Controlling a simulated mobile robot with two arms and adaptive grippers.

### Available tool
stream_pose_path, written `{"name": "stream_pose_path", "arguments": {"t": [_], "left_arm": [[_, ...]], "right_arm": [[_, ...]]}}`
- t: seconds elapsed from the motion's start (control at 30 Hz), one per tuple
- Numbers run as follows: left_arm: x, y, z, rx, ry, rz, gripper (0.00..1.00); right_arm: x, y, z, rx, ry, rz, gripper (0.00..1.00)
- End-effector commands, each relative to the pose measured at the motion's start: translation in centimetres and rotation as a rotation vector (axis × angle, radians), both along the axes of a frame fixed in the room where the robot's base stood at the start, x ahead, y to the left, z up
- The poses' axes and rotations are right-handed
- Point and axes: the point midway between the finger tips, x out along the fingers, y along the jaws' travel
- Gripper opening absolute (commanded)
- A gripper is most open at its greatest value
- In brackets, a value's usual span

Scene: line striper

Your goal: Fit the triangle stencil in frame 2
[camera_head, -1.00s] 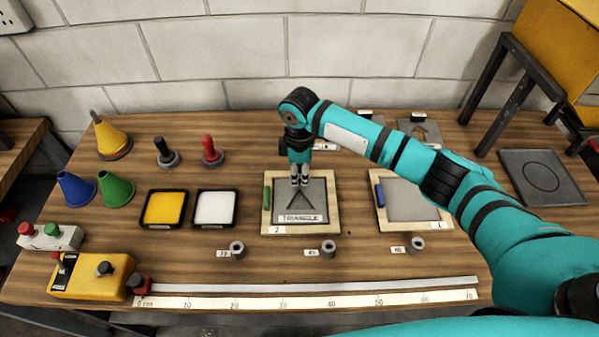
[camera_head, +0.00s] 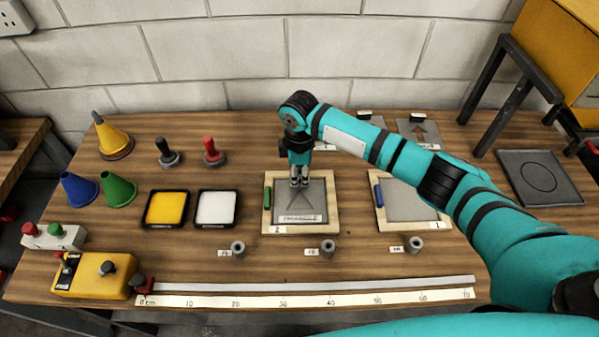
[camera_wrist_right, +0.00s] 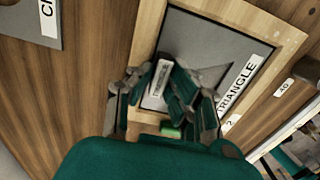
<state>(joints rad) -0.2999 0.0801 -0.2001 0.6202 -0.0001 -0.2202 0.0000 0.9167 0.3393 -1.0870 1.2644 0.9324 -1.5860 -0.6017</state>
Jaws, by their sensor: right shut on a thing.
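The triangle stencil (camera_head: 318,203) is a grey plate with a triangular cut-out and a TRIANGLE label. It lies within the outline of wooden frame 2 (camera_head: 332,181) at the middle of the bench; I cannot tell whether it is fully seated. My right gripper (camera_head: 299,183) points down over it, shut on its small labelled grip, which shows between the fingers in the right wrist view (camera_wrist_right: 158,80). There the stencil (camera_wrist_right: 215,42) sits inside the frame's rim (camera_wrist_right: 285,35), and the fingers hide part of the cut-out. My left gripper is not in view.
Frame 1 (camera_head: 442,213) stands to the right, below my right arm. An arrow stencil (camera_head: 428,140) lies behind it, and a circle stencil (camera_head: 541,178) at the far right. Yellow (camera_head: 166,209) and white (camera_head: 215,209) trays stand left of frame 2.

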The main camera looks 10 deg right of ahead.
Motion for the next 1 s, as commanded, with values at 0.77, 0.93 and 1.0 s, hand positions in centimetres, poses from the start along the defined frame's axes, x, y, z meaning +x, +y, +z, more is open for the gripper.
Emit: {"name": "stream_pose_path", "arguments": {"t": [0.77,0.93,1.0], "left_arm": [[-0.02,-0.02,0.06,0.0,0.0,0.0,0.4],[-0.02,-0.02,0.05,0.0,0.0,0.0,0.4],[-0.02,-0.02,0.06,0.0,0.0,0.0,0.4]], "right_arm": [[-0.02,0.0,-0.1,0.0,0.0,0.0,0.43],[-0.03,-0.02,-0.12,-0.001,0.0,0.0,0.45],[-0.02,-0.02,-0.11,0.0,0.0,0.0,0.45]]}}
